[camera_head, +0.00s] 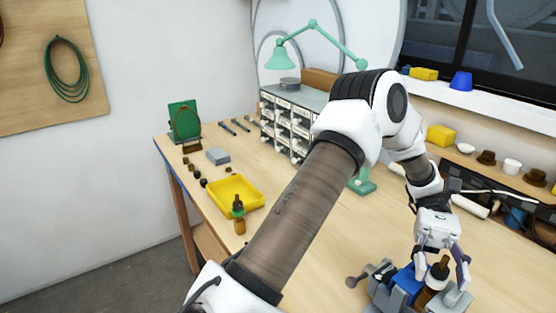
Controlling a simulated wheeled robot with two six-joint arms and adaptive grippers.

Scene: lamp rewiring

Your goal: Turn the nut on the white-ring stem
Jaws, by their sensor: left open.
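My left arm crosses the middle of the camera_head view and bends down to the lower right. My left gripper (442,275) points down with its fingers open. A brown upright stem (430,294) with a dark top and a pale band stands between or just behind the fingers. I cannot tell whether a finger touches it. The nut is too small to make out. The stem stands at a blue and grey vise (406,281) with a side handle. My right gripper does not show.
A yellow tray (236,190) sits at the left of the wooden workbench (335,225), with a small green-topped brown bottle-like piece (239,214) before it. A drawer cabinet (285,122) and green lamp (281,57) stand behind. Cups and sockets (487,157) line the right shelf.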

